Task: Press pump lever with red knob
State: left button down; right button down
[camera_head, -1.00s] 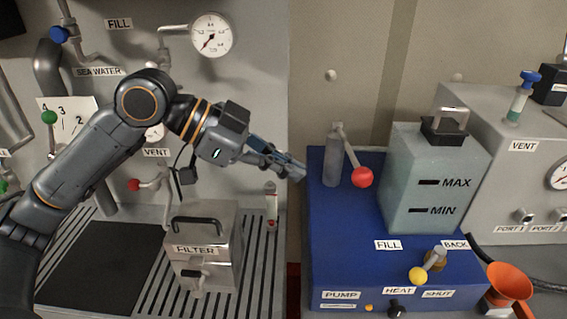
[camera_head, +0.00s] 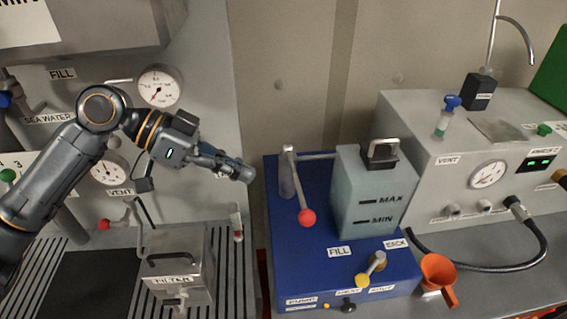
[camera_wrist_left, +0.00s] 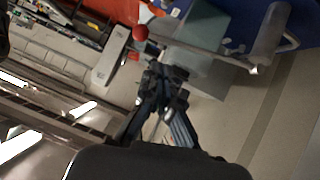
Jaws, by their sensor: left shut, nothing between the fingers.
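The pump lever's red knob (camera_head: 307,217) hangs at the end of a grey lever (camera_head: 298,185) beside an upright cylinder on the blue pump unit (camera_head: 283,260). The lever slopes down toward the front. My left gripper (camera_head: 246,174) is shut and empty, left of the lever and apart from it, above the gap by the filter panel. In the left wrist view the red knob (camera_wrist_left: 140,32) shows beyond my shut fingers, at the upper left of them. The grey lever also shows there, running right to the cylinder. My right gripper is not in view.
A translucent tank (camera_head: 365,195) marked MAX and MIN stands right of the lever. A yellow-knobbed valve (camera_head: 372,268) and an orange funnel (camera_head: 438,272) are near the front. A metal filter box (camera_head: 178,262) stands below my left arm.

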aim_at(307, 217)
pick_arm(q)
jog(key=shift+r, duration=0.15)
dwell(0.3)
jog(key=p+x, duration=0.4)
jog(key=x, duration=0.6)
